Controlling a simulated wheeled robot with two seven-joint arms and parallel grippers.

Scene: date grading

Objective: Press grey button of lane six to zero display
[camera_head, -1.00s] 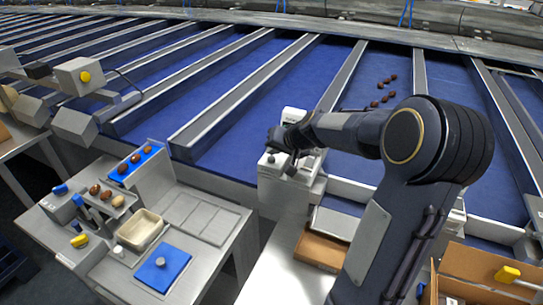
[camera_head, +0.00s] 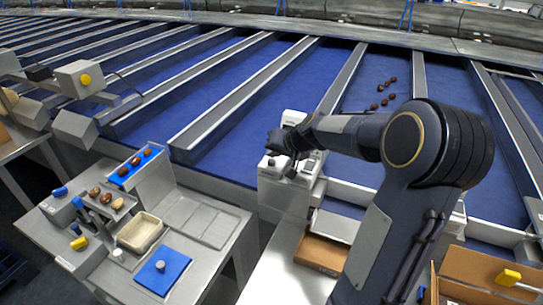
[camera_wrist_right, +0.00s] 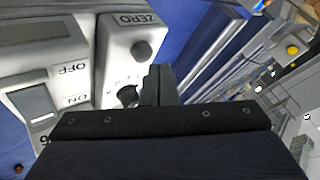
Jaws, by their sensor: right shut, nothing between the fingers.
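The lane unit (camera_head: 285,190) is a pale box at the lane end, under my right gripper (camera_head: 279,150). In the right wrist view its panel appears upside down. The round grey button (camera_wrist_right: 141,50) sits beside the ZERO label (camera_wrist_right: 138,19). A black knob (camera_wrist_right: 127,95) lies nearer my fingers. A dark display (camera_wrist_right: 30,32) and an OFF/ON switch (camera_wrist_right: 37,103) are to the left. A digit near the switch looks like a 6 or 9. My right gripper, also in the wrist view (camera_wrist_right: 160,82), is shut and empty, its tips close to the knob. Contact cannot be told. My left gripper is out of view.
A grey bench (camera_head: 220,262) on the left holds a beige tray (camera_head: 123,243), a blue pad (camera_head: 146,282) and several dates. Several dates (camera_head: 385,92) lie on the blue belt behind my arm. Cardboard boxes (camera_head: 322,254) stand at the front and right.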

